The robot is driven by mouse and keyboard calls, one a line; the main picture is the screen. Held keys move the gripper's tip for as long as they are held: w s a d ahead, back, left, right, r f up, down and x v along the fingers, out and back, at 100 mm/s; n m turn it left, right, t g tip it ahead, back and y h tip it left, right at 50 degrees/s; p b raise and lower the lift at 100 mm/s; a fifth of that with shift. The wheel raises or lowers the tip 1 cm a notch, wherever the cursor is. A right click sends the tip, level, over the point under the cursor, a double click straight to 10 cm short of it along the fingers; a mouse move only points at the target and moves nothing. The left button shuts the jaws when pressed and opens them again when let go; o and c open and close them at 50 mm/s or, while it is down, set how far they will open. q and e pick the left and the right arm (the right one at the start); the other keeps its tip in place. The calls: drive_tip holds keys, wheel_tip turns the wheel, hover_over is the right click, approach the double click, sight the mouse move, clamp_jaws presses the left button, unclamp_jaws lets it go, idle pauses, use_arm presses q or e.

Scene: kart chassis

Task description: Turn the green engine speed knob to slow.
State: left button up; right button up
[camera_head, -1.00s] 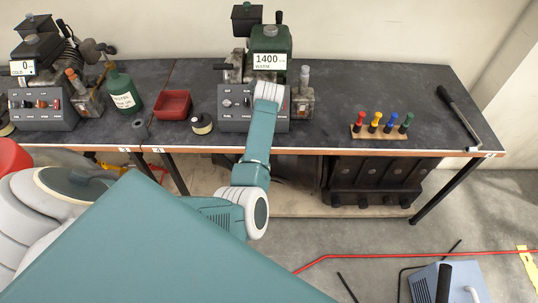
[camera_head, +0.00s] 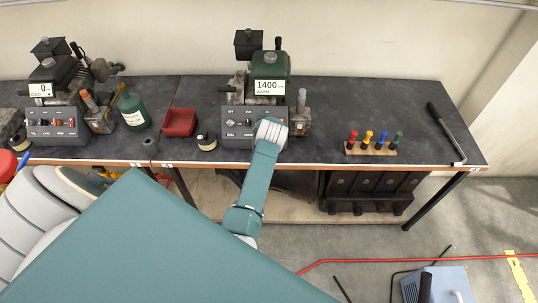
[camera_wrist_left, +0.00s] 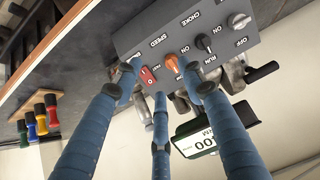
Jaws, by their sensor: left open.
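The green engine (camera_head: 272,66) stands on the bench with a display reading 1400. Its grey control panel (camera_head: 236,129) is partly hidden by my left wrist. In the left wrist view the panel (camera_wrist_left: 196,24) appears upside down. An orange knob (camera_wrist_left: 172,62) sits near the SPEED lettering, with a red switch (camera_wrist_left: 148,76) beside it and grey knobs on its other side. My left gripper (camera_wrist_left: 164,82) is open, its blue fingers spread in front of the orange knob and red switch. Whether a finger touches the knob cannot be told. My right gripper is not in view.
A second engine (camera_head: 50,72) with its own panel stands at the left. A rack of colored-handled tools (camera_head: 371,148) and a bar (camera_head: 446,132) lie right.

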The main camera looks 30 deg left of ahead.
use_arm(q)
drive_tip(key=s+d+f+m+h+b, duration=0.1)
drive_tip(key=s+d+f, duration=0.3)
drive_tip(key=f, duration=0.7)
drive_tip(key=s+d+f+m+g+h+b, duration=0.1)
drive_tip(key=s+d+f+m+b, duration=0.1)
drive_tip(key=s+f, duration=0.6)
drive_tip(key=s+d+f+m+g+h+b, duration=0.1)
drive_tip(key=s+d+f, duration=0.4)
drive_tip(key=f, duration=0.9)
drive_tip(key=shift+s+d+f+m+h+b, duration=0.25)
drive_tip(key=shift+s+m+b, duration=0.45)
drive_tip(key=shift+b, duration=0.7)
drive_tip(key=shift+w, duration=0.15)
drive_tip(key=s+f+m+g+b, duration=0.1)
drive_tip(key=s+f, duration=0.5)
drive_tip(key=s, duration=0.6)
drive_tip(key=s+d+f+m+g+h+b, duration=0.1)
drive_tip(key=s+f+b, duration=0.2)
drive_tip(key=s+f, duration=0.4)
drive_tip(key=s+d+f+m+g+b, duration=0.1)
drive_tip(key=s+f, duration=0.6)
drive_tip(key=s, duration=0.9)
drive_tip(key=shift+s+g+b, duration=0.35)
drive_tip(key=shift+g+b, duration=0.25)
drive_tip(key=shift+b, duration=0.35)
drive_tip(key=shift+d+h, duration=0.1)
drive_tip(key=shift+h, duration=0.15)
